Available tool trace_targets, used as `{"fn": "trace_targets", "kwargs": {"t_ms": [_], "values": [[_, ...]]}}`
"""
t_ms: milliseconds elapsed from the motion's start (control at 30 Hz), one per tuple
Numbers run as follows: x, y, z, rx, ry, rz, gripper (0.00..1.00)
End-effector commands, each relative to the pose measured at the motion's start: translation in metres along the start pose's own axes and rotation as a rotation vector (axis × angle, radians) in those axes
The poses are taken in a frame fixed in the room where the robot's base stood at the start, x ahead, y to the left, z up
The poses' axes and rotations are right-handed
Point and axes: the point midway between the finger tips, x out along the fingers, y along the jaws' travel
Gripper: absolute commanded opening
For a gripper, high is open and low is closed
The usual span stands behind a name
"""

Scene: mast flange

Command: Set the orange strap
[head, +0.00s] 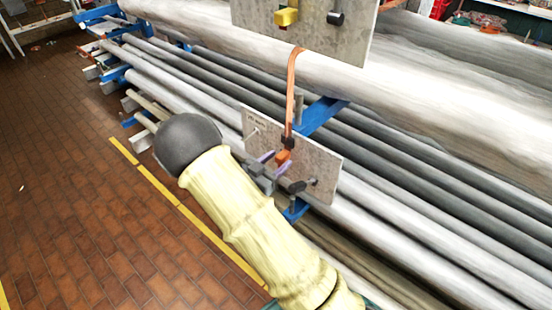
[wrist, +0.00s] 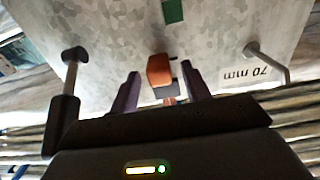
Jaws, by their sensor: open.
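The orange strap (head: 291,90) hangs from the lower edge of the upper grey panel (head: 345,45) down to the lower grey panel (head: 325,165). A dark piece (head: 288,142) sits near its lower end, above an orange end block (head: 284,155). My gripper (head: 274,163) is at the lower panel, close to the block. In the wrist view, its two purple fingers (wrist: 160,76) are apart, with the orange block (wrist: 160,68) showing between their tips. A dark part lies just below the block there. I cannot tell whether the fingers touch it.
The lower panel bears a grey hook (wrist: 262,55) beside a "70 mm" label (wrist: 245,74), and a dark-knobbed peg (wrist: 75,55). The upper panel has a yellow block (head: 286,16) and a black peg (head: 335,18). Long pipes (head: 430,200) lie behind. Brick floor (head: 80,190) is clear left.

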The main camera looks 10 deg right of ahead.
Motion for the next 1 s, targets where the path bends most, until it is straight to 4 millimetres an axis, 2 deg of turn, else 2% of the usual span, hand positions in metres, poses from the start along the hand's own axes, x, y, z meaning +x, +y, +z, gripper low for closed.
{"fn": "trace_targets", "kwargs": {"t_ms": [267,500,767,1000], "values": [[0.001,0.000,0.001,0.000,0.000,-0.001,0.47],[0.001,0.000,0.000,0.000,0.000,-0.001,0.00],[0.001,0.000,0.005,0.000,0.000,-0.001,0.00],[0.001,0.000,0.031,0.000,0.000,-0.001,0.00]]}}
